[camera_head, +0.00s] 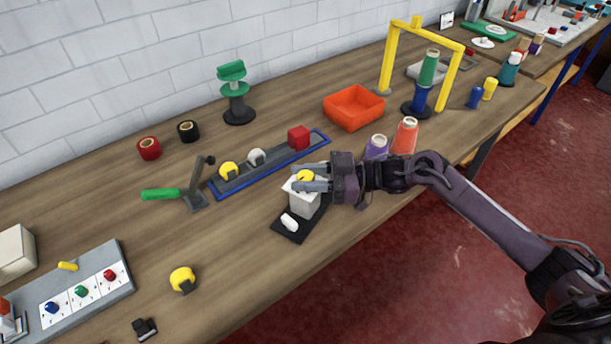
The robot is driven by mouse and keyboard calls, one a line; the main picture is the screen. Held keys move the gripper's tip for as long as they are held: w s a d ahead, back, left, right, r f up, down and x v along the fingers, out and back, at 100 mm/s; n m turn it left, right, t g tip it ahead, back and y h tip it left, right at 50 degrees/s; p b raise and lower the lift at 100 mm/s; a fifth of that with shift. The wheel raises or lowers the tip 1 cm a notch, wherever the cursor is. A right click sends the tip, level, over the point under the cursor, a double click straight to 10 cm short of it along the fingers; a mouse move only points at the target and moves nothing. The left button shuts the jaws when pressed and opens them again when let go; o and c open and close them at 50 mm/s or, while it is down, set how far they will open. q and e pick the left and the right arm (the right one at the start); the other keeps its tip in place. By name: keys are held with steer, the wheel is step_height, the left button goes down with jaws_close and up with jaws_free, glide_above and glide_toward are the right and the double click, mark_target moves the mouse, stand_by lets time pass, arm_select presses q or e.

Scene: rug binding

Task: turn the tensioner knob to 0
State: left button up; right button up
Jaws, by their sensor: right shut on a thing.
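A yellow knob (306,175) sits on top of a small white box (304,204), with part of a pale dial face around it. I take this as the tensioner knob; its pointer and dial marks are too small to read. The box stands on a black base plate (287,231) with a white rounded piece (289,221) at its front. My right gripper (300,177) reaches in from the right, its two fingers lying on either side of the yellow knob and shut on it. The fingers hide part of the knob and dial. My left gripper is not in view.
A blue-edged tray (247,177) with yellow, white and red parts lies behind the box. Purple (376,147) and orange (404,136) cones stand close behind my right gripper. The wood in front of the black base is clear.

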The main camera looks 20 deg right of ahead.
stand_by(0.3)
steer(key=o, duration=0.9)
steer(key=shift+o, duration=0.2)
steer(key=b+v, duration=0.2)
steer(key=v, duration=0.5)
steer(key=shift+s+d, duration=0.2)
steer(key=shift+d, duration=0.15)
